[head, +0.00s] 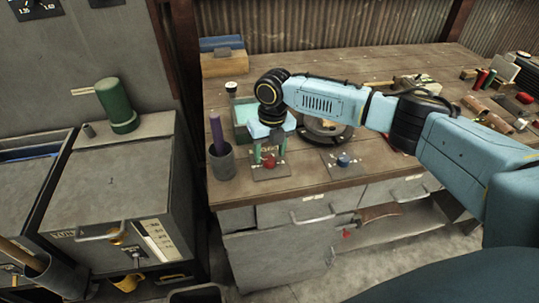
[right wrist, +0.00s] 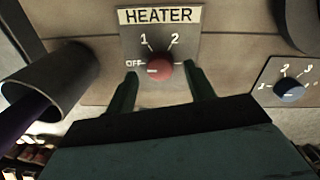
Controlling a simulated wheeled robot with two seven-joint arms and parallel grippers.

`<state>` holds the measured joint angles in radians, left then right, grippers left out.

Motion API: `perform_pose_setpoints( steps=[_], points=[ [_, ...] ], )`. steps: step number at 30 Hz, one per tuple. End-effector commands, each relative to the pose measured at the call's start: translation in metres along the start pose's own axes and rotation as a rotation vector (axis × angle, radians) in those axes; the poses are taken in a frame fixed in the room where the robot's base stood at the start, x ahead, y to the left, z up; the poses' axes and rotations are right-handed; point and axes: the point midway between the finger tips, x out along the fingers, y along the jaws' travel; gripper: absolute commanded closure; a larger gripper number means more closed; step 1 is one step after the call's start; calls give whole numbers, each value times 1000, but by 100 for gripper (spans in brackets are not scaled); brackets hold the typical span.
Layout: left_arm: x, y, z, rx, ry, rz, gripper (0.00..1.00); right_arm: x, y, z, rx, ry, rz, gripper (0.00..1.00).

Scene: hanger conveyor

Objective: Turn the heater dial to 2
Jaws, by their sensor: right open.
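The heater dial is a red knob (head: 269,163) on a grey plate on the workbench. In the right wrist view the red knob (right wrist: 160,70) sits under a HEATER label (right wrist: 159,15), with OFF at its left and 1 and 2 above it. A pale mark on the knob lies on its left side, toward OFF. My right gripper (head: 268,157) points down over the dial. In the right wrist view its open green fingers (right wrist: 162,84) stand on either side of the knob, with a gap on each side. My left gripper is not in view.
A blue dial (head: 343,161) on its own plate is right of the heater dial. A grey cup (head: 223,164) with a purple rod stands close at its left. A round grey object (head: 325,131) lies behind. Tools crowd the bench's right side.

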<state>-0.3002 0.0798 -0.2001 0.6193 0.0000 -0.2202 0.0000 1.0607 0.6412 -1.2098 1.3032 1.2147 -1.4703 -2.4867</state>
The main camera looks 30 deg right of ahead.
Motion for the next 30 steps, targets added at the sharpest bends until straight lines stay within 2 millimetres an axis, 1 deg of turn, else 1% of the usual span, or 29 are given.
perform_pose_setpoints(
  steps=[1,4,8,14,17,24,25,30],
  points=[
    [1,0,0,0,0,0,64,7,0,0,0,2,0,46],
    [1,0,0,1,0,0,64,14,0,0,0,1,0,46],
    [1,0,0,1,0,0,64,18,0,0,1,-1,0,46],
    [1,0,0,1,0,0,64,18,0,0,1,-1,0,46],
    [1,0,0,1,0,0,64,18,0,0,1,-1,0,57],
    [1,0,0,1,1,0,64,17,0,0,1,-1,0,88],
    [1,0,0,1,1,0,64,17,0,0,1,-1,0,91],
    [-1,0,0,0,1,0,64,17,0,0,9,-1,0,91]
  ],
)
